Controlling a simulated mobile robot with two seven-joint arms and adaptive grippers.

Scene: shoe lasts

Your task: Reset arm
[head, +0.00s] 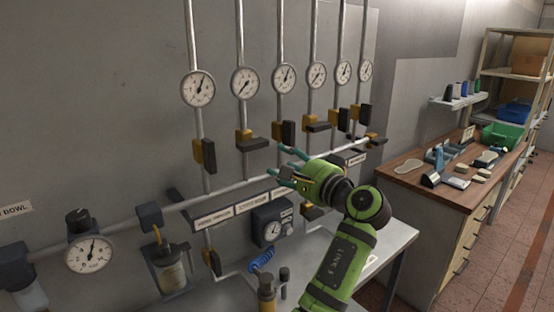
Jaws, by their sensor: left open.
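My left gripper (276,164) is at the centre of the head view, at the end of a green and black arm that rises from the bottom. Its teal fingers are spread apart and point left toward the wall pipes. I see nothing between them. In the picture the fingers overlap the area just below the valve handles and close to the sloping pipe (235,184). I cannot tell whether they touch it. My right gripper is not in view.
Several round gauges (198,88) and valves hang on vertical pipes along the grey wall. A small regulator box (272,222) and a blue coil (262,258) are below the gripper. A wooden-topped bench (430,190) with tools and a green bin (502,135) stands right. Tiled floor beyond looks clear.

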